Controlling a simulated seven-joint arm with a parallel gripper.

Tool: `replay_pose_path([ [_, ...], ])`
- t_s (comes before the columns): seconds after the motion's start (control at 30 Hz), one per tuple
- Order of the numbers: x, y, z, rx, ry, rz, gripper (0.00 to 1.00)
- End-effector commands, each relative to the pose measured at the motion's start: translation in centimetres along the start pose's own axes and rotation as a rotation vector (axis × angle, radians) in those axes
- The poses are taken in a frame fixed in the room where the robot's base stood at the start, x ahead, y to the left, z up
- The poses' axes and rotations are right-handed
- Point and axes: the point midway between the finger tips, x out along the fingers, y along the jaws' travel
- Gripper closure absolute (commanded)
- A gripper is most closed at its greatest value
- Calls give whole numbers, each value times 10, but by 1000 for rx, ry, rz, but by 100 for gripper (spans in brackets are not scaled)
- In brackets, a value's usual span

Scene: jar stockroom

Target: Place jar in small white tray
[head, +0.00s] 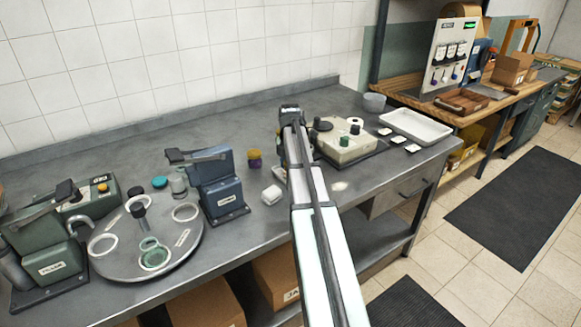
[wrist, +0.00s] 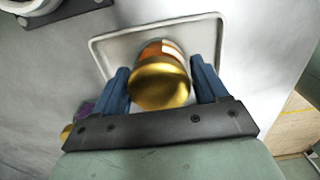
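In the wrist view a jar with a gold lid (wrist: 160,85) and an orange-and-white label is between the blue fingers of my gripper (wrist: 162,78). The fingers are closed against its sides. Behind and below the jar is a small white tray (wrist: 105,42) with a raised rim. The jar is over the tray area; I cannot tell whether its base touches the tray. In the head view a small white squarish thing (head: 272,195) left of my arm appears to be this tray. My gripper and the held jar are hidden behind my arm there.
A purple jar with a gold lid (head: 254,158) stands behind the tray. The blue press (head: 215,185) and round turntable (head: 185,240) are to the left. A cream device (head: 348,145) and larger white tray (head: 415,127) are to the right. The bench's front edge is close.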

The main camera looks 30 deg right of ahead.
Motion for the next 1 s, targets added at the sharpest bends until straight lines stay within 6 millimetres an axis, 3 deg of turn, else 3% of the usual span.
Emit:
replay_pose_path([
  [0.13, 0, 0, 0, 0, 0, 0, 14],
  [0.53, -10, 1, 0, 0, -1, 1, 14],
  [1.0, -87, 1, 1, 0, -1, 2, 14],
])
